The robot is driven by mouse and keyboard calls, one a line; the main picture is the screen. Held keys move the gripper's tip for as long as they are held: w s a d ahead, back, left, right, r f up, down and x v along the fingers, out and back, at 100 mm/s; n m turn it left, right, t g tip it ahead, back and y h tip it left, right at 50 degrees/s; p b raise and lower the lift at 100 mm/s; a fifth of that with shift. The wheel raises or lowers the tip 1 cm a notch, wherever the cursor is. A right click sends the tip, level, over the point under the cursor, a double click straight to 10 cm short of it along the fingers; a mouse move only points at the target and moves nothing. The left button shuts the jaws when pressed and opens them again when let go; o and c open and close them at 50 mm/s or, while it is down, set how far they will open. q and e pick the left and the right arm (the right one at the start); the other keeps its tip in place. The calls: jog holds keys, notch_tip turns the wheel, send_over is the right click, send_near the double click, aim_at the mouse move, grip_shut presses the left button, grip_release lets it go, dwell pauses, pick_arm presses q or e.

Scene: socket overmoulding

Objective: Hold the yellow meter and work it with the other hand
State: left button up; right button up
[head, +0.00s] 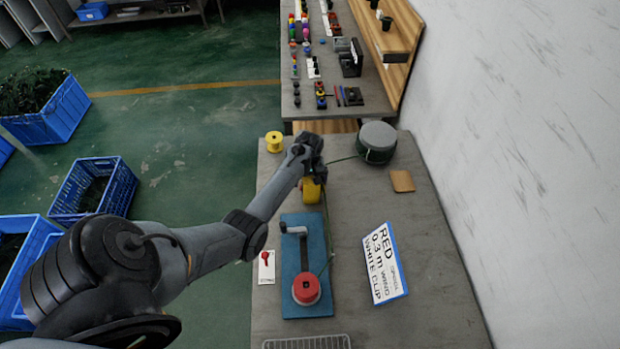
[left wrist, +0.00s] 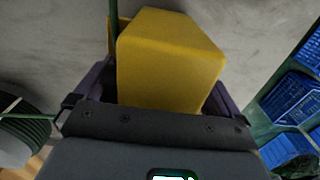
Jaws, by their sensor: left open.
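The yellow meter (head: 311,192) is a yellow block at the middle of the grey bench, partly hidden under my left gripper (head: 314,178). In the left wrist view the meter (left wrist: 168,58) fills the space between the two dark fingers of the left gripper (left wrist: 160,95). The gripper is open, with a finger on each side of the meter; whether either touches it I cannot tell. A thin green cable (head: 342,159) runs from the dark green reel (head: 376,150) toward the meter, and a strand passes beside it in the wrist view. My right gripper is not in view.
Nearer on the bench (head: 400,325) lies a blue board (head: 290,262) with a red spool (head: 306,287) and a grey crank. A yellow spool (head: 274,141) stands at the far left edge, a brown block (head: 402,181) at right.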

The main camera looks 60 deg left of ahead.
pick_arm(q)
jog(key=shift+c, duration=0.2)
jog(key=c, duration=1)
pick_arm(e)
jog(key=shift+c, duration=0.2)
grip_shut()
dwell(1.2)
